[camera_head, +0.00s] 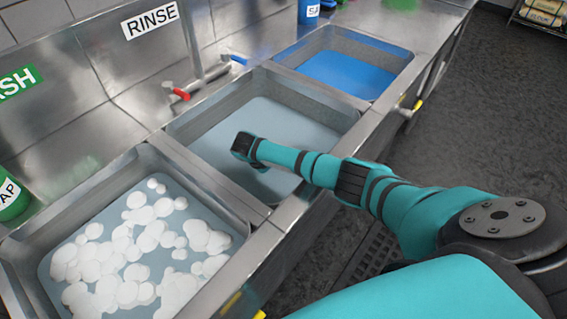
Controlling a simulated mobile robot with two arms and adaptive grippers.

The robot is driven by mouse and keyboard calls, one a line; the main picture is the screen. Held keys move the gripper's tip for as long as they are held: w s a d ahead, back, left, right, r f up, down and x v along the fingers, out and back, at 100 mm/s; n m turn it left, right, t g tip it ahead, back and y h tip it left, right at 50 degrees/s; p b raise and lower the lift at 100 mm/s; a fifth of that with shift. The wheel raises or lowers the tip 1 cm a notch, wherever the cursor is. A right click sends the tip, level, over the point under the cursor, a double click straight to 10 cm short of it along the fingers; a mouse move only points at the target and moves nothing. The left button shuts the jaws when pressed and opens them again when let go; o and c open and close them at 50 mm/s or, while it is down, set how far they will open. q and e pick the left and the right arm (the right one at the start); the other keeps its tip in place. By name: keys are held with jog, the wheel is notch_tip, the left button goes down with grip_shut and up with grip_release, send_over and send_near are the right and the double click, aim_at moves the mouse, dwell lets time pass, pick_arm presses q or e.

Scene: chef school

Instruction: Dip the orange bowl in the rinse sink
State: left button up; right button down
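The rinse sink (312,85) is the middle basin, below the RINSE sign (150,20). It holds still-looking grey-blue water (285,112). No orange bowl shows in this view. My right arm reaches in from the lower right over the front rim of the rinse sink. Its dark end (243,146) is above the water near the middle of the basin. The fingers of my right gripper cannot be made out, nor whether they hold anything. My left gripper is out of view.
A wash basin (158,163) with white foam is at left, and a basin of blue liquid (348,72) is at right. A red tap handle (179,94) and blue one (238,60) are behind. A green container (12,200) stands at far left.

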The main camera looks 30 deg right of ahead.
jog(key=shift+s+a+p, duration=0.25)
jog(key=shift+a+p, duration=0.15)
jog(key=shift+a, duration=0.15)
jog(key=shift+w+d, duration=0.1)
jog(key=shift+w+d, duration=0.15)
jog(key=shift+d, duration=0.3)
jog(key=shift+a, duration=0.1)
jog(key=shift+s+a+p, duration=0.2)
jog(key=shift+a+p, duration=0.25)
jog(key=shift+a, duration=0.05)
jog(key=shift+d, duration=0.2)
jog(key=shift+w+d, duration=0.2)
jog(key=shift+d, duration=0.2)
